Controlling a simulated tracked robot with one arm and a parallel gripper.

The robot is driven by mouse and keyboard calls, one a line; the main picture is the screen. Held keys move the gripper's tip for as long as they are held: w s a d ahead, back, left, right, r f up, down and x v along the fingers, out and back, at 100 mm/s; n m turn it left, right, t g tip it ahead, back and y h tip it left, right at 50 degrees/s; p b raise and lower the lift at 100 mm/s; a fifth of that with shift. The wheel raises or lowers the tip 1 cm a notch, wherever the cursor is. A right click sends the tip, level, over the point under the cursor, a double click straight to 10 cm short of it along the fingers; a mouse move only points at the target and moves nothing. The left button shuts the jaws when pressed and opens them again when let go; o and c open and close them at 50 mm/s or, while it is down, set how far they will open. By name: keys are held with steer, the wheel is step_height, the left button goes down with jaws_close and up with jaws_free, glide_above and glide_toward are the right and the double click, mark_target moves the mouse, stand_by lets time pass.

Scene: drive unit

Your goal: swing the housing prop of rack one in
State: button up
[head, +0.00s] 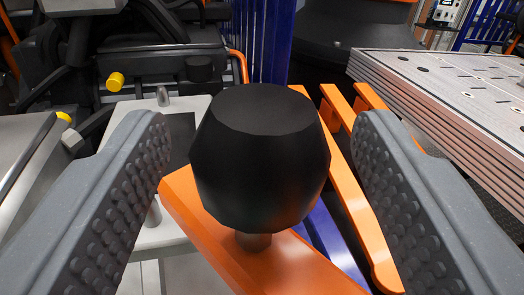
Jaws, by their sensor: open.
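A large black faceted knob (260,160) stands upright on a short stem in the middle of the head view. The stem rises from an orange bar (250,262), which looks like the housing prop and runs from centre left to the bottom right. My gripper (262,140) is open. One grey studded finger is left of the knob and the other is right of it, with a visible gap on both sides. Neither finger appears to touch the knob. The knob hides part of the bar and what lies behind it.
Several orange bars (362,200) and a blue beam (325,240) lie right of and behind the knob. A grey layered slab with holes (455,75) fills the upper right. A pale metal block (160,235) and dark machinery with yellow caps (116,81) stand at the left.

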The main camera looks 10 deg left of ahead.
steer(key=s+d, duration=0.2)
steer(key=s, duration=0.9)
steer(key=shift+s+p, duration=0.35)
steer(key=shift+s, duration=0.05)
steer(key=shift+d, duration=0.15)
steer(key=s+d+r+m+g+h, duration=0.1)
steer(key=d+r, duration=0.1)
steer(key=r, duration=0.7)
steer(key=s+d+r+m+g+h, duration=0.1)
steer(key=r+h, duration=0.1)
steer(key=r, duration=0.8)
steer(key=shift+d+m, duration=0.35)
steer(key=shift+m, duration=0.05)
steer(key=c, duration=0.5)
steer(key=shift+d, duration=0.15)
